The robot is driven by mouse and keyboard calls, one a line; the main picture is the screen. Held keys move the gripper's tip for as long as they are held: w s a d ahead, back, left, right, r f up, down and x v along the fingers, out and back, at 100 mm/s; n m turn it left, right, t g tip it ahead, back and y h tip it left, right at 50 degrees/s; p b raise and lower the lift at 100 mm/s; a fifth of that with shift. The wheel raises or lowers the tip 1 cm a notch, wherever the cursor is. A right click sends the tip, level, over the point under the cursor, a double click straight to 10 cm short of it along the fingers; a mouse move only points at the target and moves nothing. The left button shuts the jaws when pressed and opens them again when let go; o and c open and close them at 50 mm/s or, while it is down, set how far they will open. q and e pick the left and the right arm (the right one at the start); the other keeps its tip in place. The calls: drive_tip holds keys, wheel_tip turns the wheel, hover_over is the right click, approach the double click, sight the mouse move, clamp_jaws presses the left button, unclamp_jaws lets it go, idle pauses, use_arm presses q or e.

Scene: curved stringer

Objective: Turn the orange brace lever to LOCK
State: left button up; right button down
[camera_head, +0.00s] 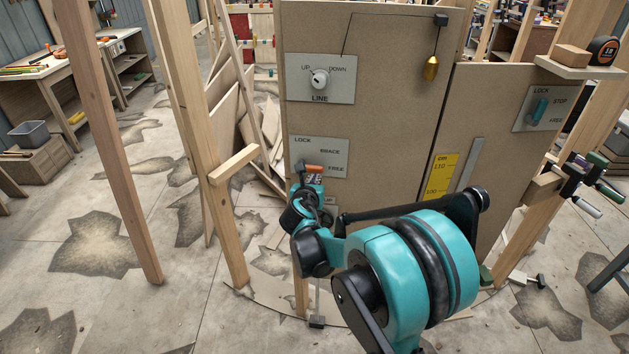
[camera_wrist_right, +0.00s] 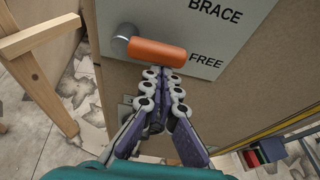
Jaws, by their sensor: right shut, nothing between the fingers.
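The orange brace lever (camera_head: 314,170) sits on a grey plate (camera_head: 331,150) marked LOCK, BRACE and FREE, on the brown panel. In the right wrist view the orange lever (camera_wrist_right: 157,52) extends from a round metal pivot toward the word FREE, roughly level with it. My right gripper (camera_wrist_right: 161,74) is shut and empty, its fingertips just below the lever's middle; I cannot tell if they touch it. In the head view my right gripper (camera_head: 305,180) is partly hidden by its own wrist, at the lower left of the plate. My left gripper is not in view.
Above is a LINE knob plate (camera_head: 320,79), and a brass weight (camera_head: 431,68) hangs at its right. A second plate with a teal lever (camera_head: 539,110) is on the right panel. Wooden posts (camera_head: 110,140) stand at left, with clear floor between them.

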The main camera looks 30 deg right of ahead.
sight(317, 168)
drive_tip(key=shift+r+n, duration=0.2)
drive_tip(key=shift+n, duration=0.1)
drive_tip(key=shift+s+d+r+n+g+h+p, duration=0.1)
drive_tip(key=shift+r+n+g+h+p, duration=0.5)
drive_tip(key=shift+n, duration=0.6)
drive_tip(key=shift+r, duration=0.35)
drive_tip(key=shift+r+p, duration=0.3)
drive_tip(key=shift+r, duration=0.25)
drive_tip(key=shift+a+r+n+h, duration=0.2)
drive_tip(key=shift+r+n+h, duration=0.2)
drive_tip(key=shift+n, duration=0.2)
drive_tip(key=shift+w+a+r+p, duration=0.35)
drive_tip(key=shift+w+r+p, duration=0.1)
drive_tip(key=shift+r+p, duration=0.15)
drive_tip(key=shift+w+a+r, duration=0.4)
drive_tip(key=shift+a+r, duration=0.05)
drive_tip(key=shift+a, duration=0.05)
drive_tip(key=shift+p, duration=0.3)
drive_tip(key=shift+w+a+r, duration=0.15)
drive_tip(key=shift+w+a, duration=0.05)
drive_tip(key=shift+a, duration=0.05)
